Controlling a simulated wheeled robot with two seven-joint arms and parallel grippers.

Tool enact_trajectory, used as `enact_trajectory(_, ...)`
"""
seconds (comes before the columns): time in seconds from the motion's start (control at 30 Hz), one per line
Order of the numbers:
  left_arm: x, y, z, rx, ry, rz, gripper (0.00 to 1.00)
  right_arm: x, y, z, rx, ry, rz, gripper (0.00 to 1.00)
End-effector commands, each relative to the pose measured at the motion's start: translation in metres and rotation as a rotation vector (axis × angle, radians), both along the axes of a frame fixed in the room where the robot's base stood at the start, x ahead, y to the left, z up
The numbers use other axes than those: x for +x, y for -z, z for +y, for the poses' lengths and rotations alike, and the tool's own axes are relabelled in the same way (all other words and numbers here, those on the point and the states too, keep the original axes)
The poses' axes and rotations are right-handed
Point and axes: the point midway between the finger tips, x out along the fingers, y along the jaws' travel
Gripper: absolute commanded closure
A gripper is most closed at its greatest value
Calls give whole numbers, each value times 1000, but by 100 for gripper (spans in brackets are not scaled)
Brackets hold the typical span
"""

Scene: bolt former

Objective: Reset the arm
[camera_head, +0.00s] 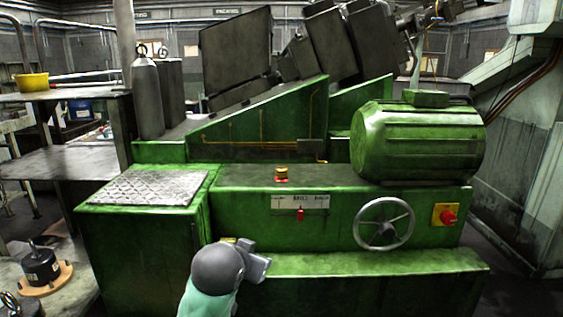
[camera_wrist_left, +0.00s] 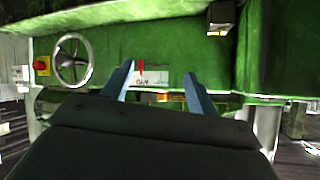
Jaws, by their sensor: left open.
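My left arm comes in from the bottom of the head view, with a grey rounded wrist and pale green forearm. My left gripper (camera_head: 258,267) is in front of the green bolt former (camera_head: 240,212), near the left end of its low front ledge. In the left wrist view my left gripper (camera_wrist_left: 158,78) has its two blue-grey fingers apart with nothing between them. Beyond the fingers is a label panel with a red lever (camera_wrist_left: 140,67); the lever also shows in the head view (camera_head: 300,214). My right gripper is not in view.
A green motor housing (camera_head: 417,141) sits above. A metal shelf (camera_head: 70,163) stands at left. A dark round part (camera_head: 41,265) sits low at left.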

Motion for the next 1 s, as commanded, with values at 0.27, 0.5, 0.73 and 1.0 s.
enact_trajectory(0.27,-48,79,33,-42,-53,136,41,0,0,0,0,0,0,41)
enact_trajectory(0.5,-94,147,57,-58,-102,267,41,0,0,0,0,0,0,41)
enact_trajectory(0.73,-146,216,74,-58,-144,413,41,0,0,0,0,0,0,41)
enact_trajectory(1.0,-222,290,85,-49,-172,591,41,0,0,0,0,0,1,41)
